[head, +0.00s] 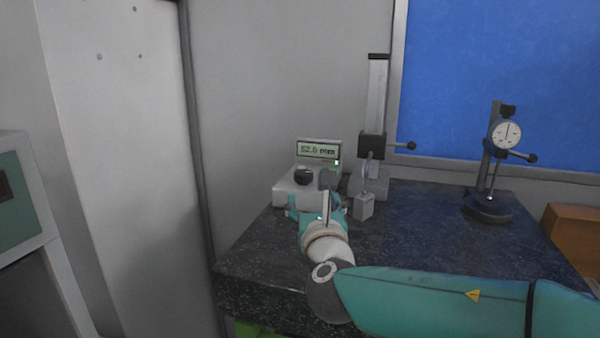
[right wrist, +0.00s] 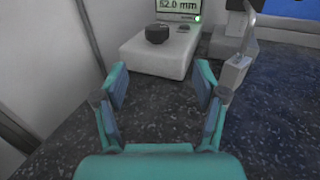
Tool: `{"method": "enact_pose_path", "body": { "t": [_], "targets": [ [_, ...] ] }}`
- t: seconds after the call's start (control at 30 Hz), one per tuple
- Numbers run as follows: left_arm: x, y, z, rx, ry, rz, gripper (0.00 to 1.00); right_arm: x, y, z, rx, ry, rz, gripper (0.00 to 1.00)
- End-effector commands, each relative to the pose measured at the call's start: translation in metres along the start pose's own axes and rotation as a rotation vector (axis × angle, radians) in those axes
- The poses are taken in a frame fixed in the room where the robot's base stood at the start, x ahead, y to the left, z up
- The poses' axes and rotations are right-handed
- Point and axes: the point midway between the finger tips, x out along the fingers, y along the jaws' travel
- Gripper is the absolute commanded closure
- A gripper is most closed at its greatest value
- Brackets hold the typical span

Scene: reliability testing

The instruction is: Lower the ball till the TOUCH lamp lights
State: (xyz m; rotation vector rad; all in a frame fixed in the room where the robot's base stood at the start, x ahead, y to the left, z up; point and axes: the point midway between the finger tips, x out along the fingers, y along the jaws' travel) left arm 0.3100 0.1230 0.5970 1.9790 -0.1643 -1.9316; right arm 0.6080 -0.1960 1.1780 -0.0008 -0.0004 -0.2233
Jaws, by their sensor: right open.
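A white box with a display (head: 319,150) stands at the back left of the bench. The display appears to read 52.0 mm. A small lamp (head: 336,162) beside it glows green; its label is too small to read. A black knob (head: 304,175) sits on the box and also shows in the right wrist view (right wrist: 157,34). Right of the box is a column stand (head: 376,100) with a black carriage (head: 372,146). I cannot make out the ball clearly below it. My right gripper (right wrist: 161,84) is open and empty, in front of the box and apart from the knob. My left gripper is out of view.
A dial gauge stand (head: 507,135) is at the bench's right. A small grey block (head: 364,206) is close to my right gripper's right side. The dark bench (head: 430,235) is clear between the stands. A brown box (head: 573,232) is at the far right.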

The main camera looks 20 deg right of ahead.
Motion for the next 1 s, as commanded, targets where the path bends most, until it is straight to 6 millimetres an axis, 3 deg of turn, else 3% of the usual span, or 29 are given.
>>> {"method": "enact_pose_path", "body": {
  "t": [0.4, 0.6, 0.8, 1.0],
  "targets": [
    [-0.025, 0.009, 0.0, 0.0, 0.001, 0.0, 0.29, 0.09, 0.008, 0.001, -0.001, 0.004, 0.01, 0.29],
    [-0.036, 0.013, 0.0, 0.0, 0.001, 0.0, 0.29, 0.126, 0.009, 0.001, 0.001, 0.003, 0.012, 0.29],
    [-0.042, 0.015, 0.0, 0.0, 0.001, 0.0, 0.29, 0.144, 0.01, 0.0, 0.001, 0.002, 0.014, 0.29],
    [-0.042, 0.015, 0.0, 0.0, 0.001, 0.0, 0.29, 0.148, 0.011, -0.001, 0.001, 0.002, 0.014, 0.29]
  ]
}}
